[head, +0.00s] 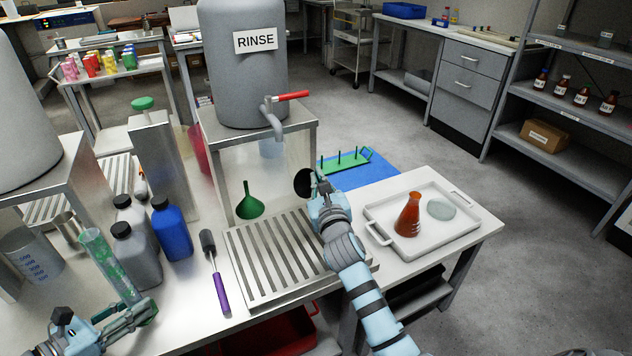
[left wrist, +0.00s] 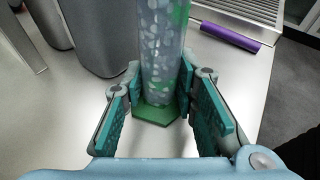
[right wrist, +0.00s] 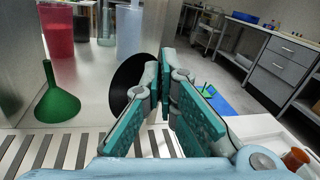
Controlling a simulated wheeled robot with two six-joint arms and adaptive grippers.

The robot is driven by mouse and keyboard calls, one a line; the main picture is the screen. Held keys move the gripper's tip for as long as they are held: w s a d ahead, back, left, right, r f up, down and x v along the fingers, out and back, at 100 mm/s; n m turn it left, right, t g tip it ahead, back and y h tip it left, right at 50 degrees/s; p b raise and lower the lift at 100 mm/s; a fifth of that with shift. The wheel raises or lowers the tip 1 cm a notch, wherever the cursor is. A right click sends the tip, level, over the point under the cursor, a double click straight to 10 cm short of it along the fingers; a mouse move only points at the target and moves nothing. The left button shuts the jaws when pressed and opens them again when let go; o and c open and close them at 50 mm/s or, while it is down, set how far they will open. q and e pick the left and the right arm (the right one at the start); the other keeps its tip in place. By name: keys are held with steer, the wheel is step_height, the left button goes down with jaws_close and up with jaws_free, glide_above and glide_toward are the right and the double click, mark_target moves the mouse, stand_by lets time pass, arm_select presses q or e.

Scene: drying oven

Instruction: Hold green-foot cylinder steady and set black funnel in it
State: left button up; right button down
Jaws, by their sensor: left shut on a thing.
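The green-foot cylinder (head: 108,263) is a clear tube with green-and-white glare, standing at the lower left of the head view. In the left wrist view its green hexagonal foot (left wrist: 158,112) is on the steel bench. My left gripper (head: 142,314) is shut around the cylinder low down, just above the foot. The black funnel (head: 303,182) is turned on its side at the tip of my right gripper (head: 317,186). In the right wrist view the funnel's round black mouth (right wrist: 128,82) shows left of the nearly closed fingers (right wrist: 163,72); its stem is hidden between them.
A green funnel (head: 250,203) stands under the rinse tank (head: 243,60), behind the slotted drain grate (head: 270,262). A white tray (head: 455,238) with a brown flask is right.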

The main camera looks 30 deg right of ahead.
arm_select(q)
steer(key=shift+f, duration=0.1)
steer(key=o, duration=1)
arm_select(e)
steer(key=v, duration=1.5)
arm_select(q)
steer(key=shift+a, duration=0.1)
arm_select(e)
steer(key=shift+s+f, duration=0.1)
